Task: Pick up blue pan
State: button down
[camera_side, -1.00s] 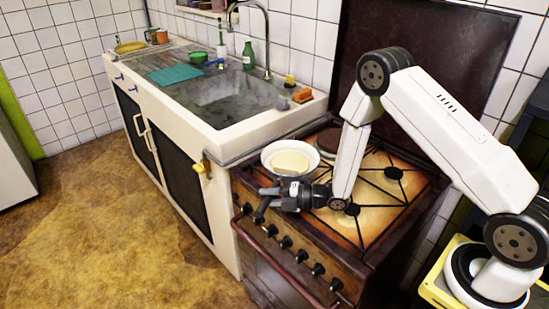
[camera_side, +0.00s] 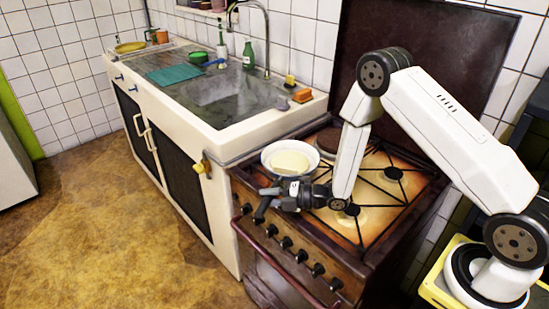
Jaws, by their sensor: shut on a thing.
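The pan (camera_side: 270,153) looks white or very pale rather than clearly blue. It is at the left back of the brown gas cooker (camera_side: 377,232), with a flat pale yellow thing (camera_side: 290,162) inside it. My gripper (camera_side: 268,199) is at the pan's near side, low over the cooker's front left edge. It is shut on the pan, apparently at its handle, which is mostly hidden by the dark fingers. I cannot tell whether the pan rests on the burner or is slightly raised.
A dark round thing (camera_side: 328,139) is behind the pan. The raised dark lid (camera_side: 440,60) stands behind the cooker. The right burners (camera_side: 394,173) are clear.

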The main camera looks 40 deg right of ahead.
jog(key=shift+r, duration=0.15)
dwell(0.3)
jog(key=shift+r, duration=4.9)
jog(key=shift+w+d, duration=0.1)
jog(key=w+d+f+m+t+h, duration=0.1)
jog(key=w+d+h, duration=0.1)
jog(key=d, duration=0.8)
jog(key=w+d+f+m+t+h, duration=0.1)
jog(key=w+d, duration=0.3)
jog(key=d, duration=0.7)
jog(key=shift+d+m+t+h, duration=0.3)
jog(key=shift+m+h, duration=0.5)
jog(key=shift+h, duration=0.1)
